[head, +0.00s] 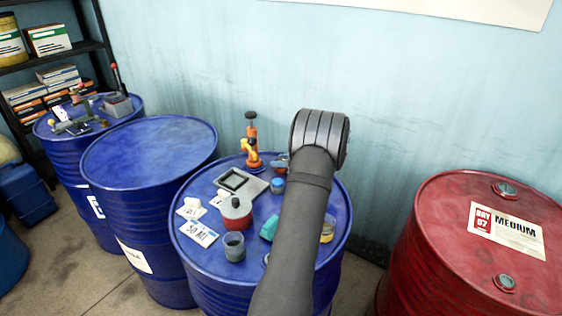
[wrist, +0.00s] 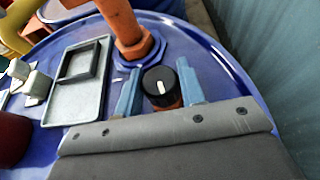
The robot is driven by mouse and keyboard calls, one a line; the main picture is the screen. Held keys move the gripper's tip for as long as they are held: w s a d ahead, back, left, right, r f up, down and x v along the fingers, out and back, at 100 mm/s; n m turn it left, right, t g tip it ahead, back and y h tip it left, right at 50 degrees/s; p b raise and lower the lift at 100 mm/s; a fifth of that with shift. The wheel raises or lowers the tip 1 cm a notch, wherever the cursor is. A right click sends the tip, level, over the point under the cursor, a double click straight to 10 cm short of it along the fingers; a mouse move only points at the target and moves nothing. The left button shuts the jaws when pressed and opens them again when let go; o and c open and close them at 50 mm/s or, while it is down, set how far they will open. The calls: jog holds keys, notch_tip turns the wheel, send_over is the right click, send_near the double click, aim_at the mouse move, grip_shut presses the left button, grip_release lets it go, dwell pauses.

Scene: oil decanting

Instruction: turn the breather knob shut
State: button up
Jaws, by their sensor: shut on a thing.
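The breather knob (wrist: 153,76) is black and round with a white pointer mark on its top, on an orange-red body. It shows in the wrist view, near the foot of an orange pump. The mark runs nearly straight up and down in that view. My gripper (wrist: 160,84) has its two blue-grey fingers on either side of the knob and is shut on it. In the head view my dark arm reaches over the blue drum (head: 186,238) and hides most of the gripper and knob.
The orange pump (head: 251,138) stands close behind the knob. A red drum (head: 440,235) stands right, and the wall is close behind.

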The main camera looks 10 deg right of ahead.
jog(key=n+g+y, duration=0.3)
jog(key=n+g, duration=0.1)
jog(key=shift+f+n+g, duration=0.1)
jog(key=shift+n+g, duration=0.2)
jog(key=shift+n+g+y, duration=0.4)
jog(key=shift+n+g, duration=1.6)
jog(key=shift+g, duration=0.3)
jog(key=shift+n+g, duration=0.5)
jog(key=shift+g, duration=0.1)
jog(key=o, duration=1)
jog(key=shift+r+m+t, duration=0.2)
jog(key=shift+m+t, duration=0.2)
jog(key=shift+t, duration=0.1)
